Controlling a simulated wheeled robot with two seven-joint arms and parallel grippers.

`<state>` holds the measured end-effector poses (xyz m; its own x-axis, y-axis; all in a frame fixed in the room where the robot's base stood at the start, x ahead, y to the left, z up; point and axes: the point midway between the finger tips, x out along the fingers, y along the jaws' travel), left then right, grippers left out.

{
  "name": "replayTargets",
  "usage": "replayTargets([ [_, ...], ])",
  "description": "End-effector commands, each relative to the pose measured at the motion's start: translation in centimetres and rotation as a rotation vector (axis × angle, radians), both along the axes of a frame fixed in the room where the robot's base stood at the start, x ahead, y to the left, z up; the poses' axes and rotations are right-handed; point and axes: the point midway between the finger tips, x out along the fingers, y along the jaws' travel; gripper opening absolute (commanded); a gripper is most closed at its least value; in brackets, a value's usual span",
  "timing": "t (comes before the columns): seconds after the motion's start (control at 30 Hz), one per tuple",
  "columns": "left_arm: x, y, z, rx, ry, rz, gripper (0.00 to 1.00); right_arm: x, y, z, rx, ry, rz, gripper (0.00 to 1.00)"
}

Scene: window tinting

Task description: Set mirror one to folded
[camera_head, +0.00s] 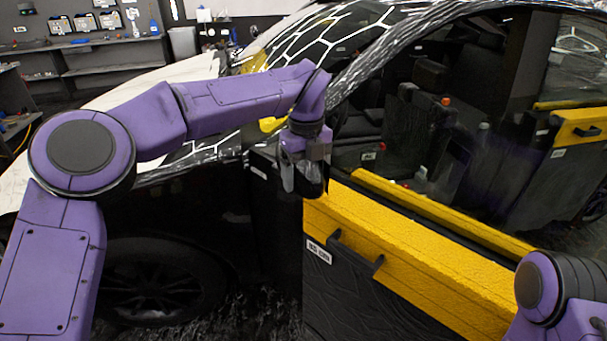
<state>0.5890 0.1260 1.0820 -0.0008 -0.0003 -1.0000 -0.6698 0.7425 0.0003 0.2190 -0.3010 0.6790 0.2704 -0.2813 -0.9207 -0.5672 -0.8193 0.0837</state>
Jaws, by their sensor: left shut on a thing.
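The car's side mirror (313,184), a dark rounded piece, is at the front corner of the door window, mostly hidden by my left gripper. My left gripper (302,184) reaches down over it from above and is shut on it. I cannot tell the mirror's exact angle, because the gripper and wrist cover it. Part of my right arm shows at the lower right, but its gripper is out of view.
The car door (400,250), yellow on top and dark below with a black handle (355,252), fills the right. The windscreen (340,35) lies behind my left arm. A dark front wheel (150,280) is at lower left. A grey workbench (115,55) stands at the back left.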

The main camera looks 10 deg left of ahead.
Motion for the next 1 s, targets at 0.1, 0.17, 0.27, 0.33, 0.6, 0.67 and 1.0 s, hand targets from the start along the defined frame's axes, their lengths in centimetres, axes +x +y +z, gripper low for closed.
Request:
replayTargets([
  [0.1, 0.2, 0.1, 0.6, -0.003, -0.012, 0.010, 0.25, 0.0, 0.0, 0.1, 0.000, 0.000, 0.000, 0.78],
  [0.17, 0.2, 0.1, 0.6, -0.003, -0.012, 0.010, 0.24, 0.0, 0.0, 0.1, 0.000, 0.000, 0.000, 0.78],
  [0.27, 0.2, 0.1, 0.6, -0.003, -0.012, 0.009, 0.95, 0.0, 0.0, 0.1, 0.000, 0.000, 0.000, 0.78],
  [0.33, 0.2, 0.1, 0.5, -0.002, -0.010, 0.008, 1.00, 0.0, 0.0, 0.1, 0.000, 0.000, 0.000, 0.78],
  [0.6, 0.2, 0.0, 1.3, -0.001, -0.008, 0.007, 1.00, 0.0, 0.0, 0.0, 0.000, 0.000, 0.000, 0.78],
  [0.67, 0.2, 0.0, 2.5, -0.001, -0.010, 0.007, 1.00, 0.0, 0.0, -0.1, 0.000, 0.000, 0.000, 0.78],
  [1.0, 0.1, 0.0, 10.0, -0.001, -0.009, 0.008, 1.00, 0.0, 0.0, 0.8, 0.000, 0.000, 0.000, 0.78],
])
